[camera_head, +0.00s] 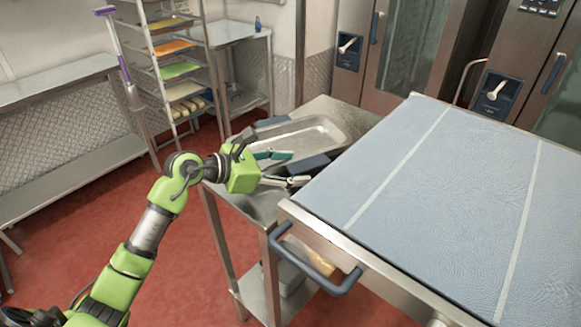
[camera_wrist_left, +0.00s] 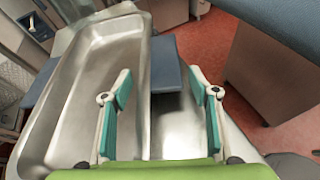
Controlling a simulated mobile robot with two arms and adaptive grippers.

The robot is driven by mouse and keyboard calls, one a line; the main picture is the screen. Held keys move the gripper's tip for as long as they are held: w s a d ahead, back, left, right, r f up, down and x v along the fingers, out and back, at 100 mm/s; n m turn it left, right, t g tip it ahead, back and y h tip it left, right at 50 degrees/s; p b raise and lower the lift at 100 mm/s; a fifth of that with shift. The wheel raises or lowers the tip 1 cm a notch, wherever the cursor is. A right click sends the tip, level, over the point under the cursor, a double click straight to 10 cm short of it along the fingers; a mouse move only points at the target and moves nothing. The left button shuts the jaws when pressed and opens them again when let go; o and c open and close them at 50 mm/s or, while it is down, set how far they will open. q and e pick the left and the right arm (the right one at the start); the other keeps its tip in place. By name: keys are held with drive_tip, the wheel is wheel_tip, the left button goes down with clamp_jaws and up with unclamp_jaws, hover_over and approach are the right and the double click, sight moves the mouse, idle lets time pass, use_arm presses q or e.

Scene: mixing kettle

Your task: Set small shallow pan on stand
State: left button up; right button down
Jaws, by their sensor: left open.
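A shallow rectangular metal pan (camera_head: 318,131) sits level at a low steel stand (camera_head: 345,107), between the racks and the large covered unit. Dark blue pads (camera_head: 272,121) show at its far and near edges. In the left wrist view the pan (camera_wrist_left: 95,65) fills the left half, and one blue pad (camera_wrist_left: 167,66) juts from its right wall. My left gripper (camera_head: 285,168) is open at the pan's near side. In the wrist view its fingers (camera_wrist_left: 160,78) stand apart on both sides of that pad's line. Contact cannot be told. My right gripper is not seen.
The large unit with a blue top (camera_head: 440,190) and a blue bar handle (camera_head: 315,268) stands close on the right. A tray rack (camera_head: 175,70) and a steel bench (camera_head: 70,120) are at the left. Red floor (camera_head: 170,230) is open at the front left.

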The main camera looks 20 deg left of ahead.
use_arm(q)
drive_tip(key=b+v, duration=0.4)
drive_tip(key=v, duration=0.7)
drive_tip(key=shift+s, duration=0.1)
drive_tip(key=shift+s+a+r, duration=0.25)
